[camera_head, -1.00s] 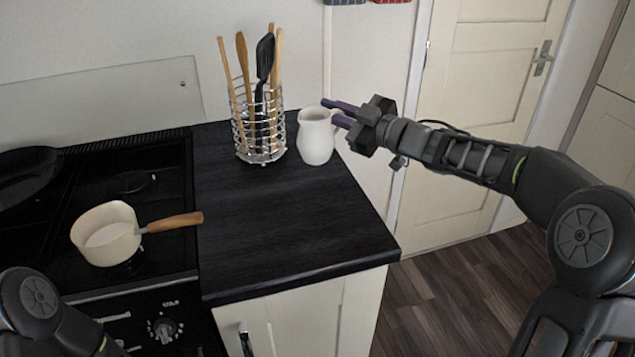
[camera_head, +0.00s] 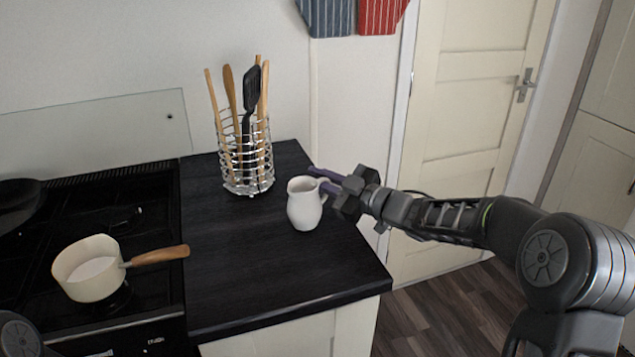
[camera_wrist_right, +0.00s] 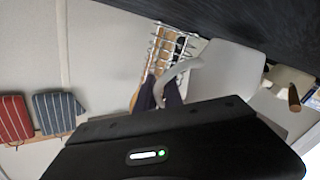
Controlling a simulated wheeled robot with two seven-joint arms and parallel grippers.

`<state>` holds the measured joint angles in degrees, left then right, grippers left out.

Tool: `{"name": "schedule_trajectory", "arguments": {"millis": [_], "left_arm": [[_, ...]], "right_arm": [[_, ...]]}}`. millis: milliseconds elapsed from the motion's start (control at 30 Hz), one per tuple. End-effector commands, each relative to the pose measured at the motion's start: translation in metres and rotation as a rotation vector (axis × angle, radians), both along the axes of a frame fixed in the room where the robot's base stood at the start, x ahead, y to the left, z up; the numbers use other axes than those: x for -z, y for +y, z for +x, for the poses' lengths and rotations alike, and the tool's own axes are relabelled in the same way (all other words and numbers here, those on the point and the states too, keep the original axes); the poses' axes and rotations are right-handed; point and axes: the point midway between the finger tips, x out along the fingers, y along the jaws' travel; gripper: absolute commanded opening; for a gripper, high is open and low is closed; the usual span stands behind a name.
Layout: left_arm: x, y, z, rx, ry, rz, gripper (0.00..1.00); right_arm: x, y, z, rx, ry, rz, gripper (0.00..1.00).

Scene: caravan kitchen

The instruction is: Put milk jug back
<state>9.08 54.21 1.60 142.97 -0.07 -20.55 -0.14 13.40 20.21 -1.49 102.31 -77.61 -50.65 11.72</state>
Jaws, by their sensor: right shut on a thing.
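The white milk jug (camera_head: 304,207) is upright over the black worktop (camera_head: 240,265), in front and to the right of the wire utensil holder. I cannot tell whether its base touches the worktop. My right gripper (camera_head: 320,180) comes in from the right and is shut on the jug's handle. In the right wrist view the jug (camera_wrist_right: 226,78) fills the upper right, with the purple fingers (camera_wrist_right: 160,92) at its handle. My left gripper is out of view; only a piece of my left arm shows at the bottom left.
The wire holder (camera_head: 246,160) with several utensils stands at the back of the worktop. A cream saucepan (camera_head: 92,268) with a wooden handle sits on the hob at left. The worktop's front is clear. Blue and red striped cloths (camera_head: 328,15) hang above.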

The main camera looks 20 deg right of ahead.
Motion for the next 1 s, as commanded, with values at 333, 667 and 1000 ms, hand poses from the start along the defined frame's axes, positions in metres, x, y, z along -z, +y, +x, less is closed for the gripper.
{"name": "schedule_trajectory", "arguments": {"millis": [333, 667, 1000], "left_arm": [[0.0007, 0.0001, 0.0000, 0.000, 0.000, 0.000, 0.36], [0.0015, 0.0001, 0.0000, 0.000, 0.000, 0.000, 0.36], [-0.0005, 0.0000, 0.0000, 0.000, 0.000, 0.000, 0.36]], "right_arm": [[0.0055, 0.0000, 0.0000, 0.000, -0.003, 0.001, 0.00], [0.0077, -0.0001, 0.0000, 0.000, -0.002, 0.000, 0.31], [0.0052, 0.0001, -0.0001, 0.000, -0.002, 0.000, 0.33]]}}
